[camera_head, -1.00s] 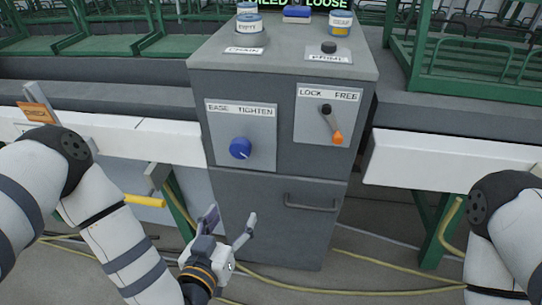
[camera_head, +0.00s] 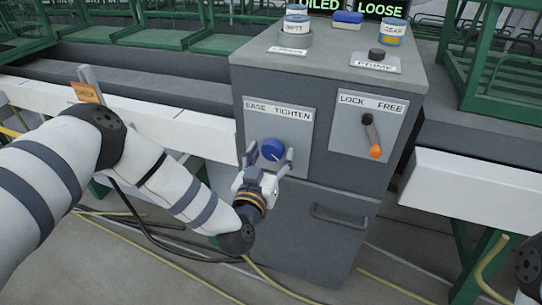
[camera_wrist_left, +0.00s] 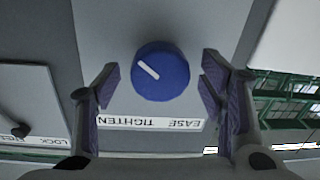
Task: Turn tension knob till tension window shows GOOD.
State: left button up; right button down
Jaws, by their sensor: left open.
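The tension knob (camera_head: 272,150) is blue with a white pointer line, on a grey plate labelled EASE and TIGHTEN on the cabinet front. It also shows in the left wrist view (camera_wrist_left: 161,71), between the fingers, with its pointer line slanted. My left gripper (camera_head: 270,158) is open, its fingers on either side of the knob; in the left wrist view (camera_wrist_left: 161,88) gaps show between both fingers and the knob. The tension window (camera_head: 382,9) at the top reads LOOSE in green. My right gripper is out of view.
A lever with an orange tip (camera_head: 375,152) sits on the LOCK/FREE plate right of the knob. Tins (camera_head: 390,33) and a black button (camera_head: 376,54) are on the cabinet top. A drawer handle (camera_head: 340,214) is below. White rails (camera_head: 470,180) flank the cabinet.

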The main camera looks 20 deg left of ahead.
pick_arm(q)
jog(key=c, duration=1.2)
jog(key=shift+o, duration=0.2)
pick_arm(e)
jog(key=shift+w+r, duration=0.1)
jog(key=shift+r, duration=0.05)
pick_arm(q)
jog(key=shift+d+r+m+p, duration=0.15)
jog(key=shift+m+p, duration=0.4)
jog(key=shift+m, duration=0.55)
jog(key=shift+m+p, duration=0.3)
jog(key=shift+m, duration=0.5)
jog(key=shift+f+m+t+p, duration=0.15)
jog(key=shift+m+p, duration=0.1)
jog(key=shift+m, duration=0.8)
jog(key=shift+f+m+t+p, duration=0.15)
jog(key=shift+m+p, duration=0.1)
jog(key=shift+m, duration=0.8)
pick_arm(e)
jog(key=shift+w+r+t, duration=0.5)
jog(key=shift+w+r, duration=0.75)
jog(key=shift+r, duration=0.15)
pick_arm(q)
jog(key=shift+s, duration=0.1)
jog(key=o, duration=1.2)
jog(key=shift+c, duration=0.2)
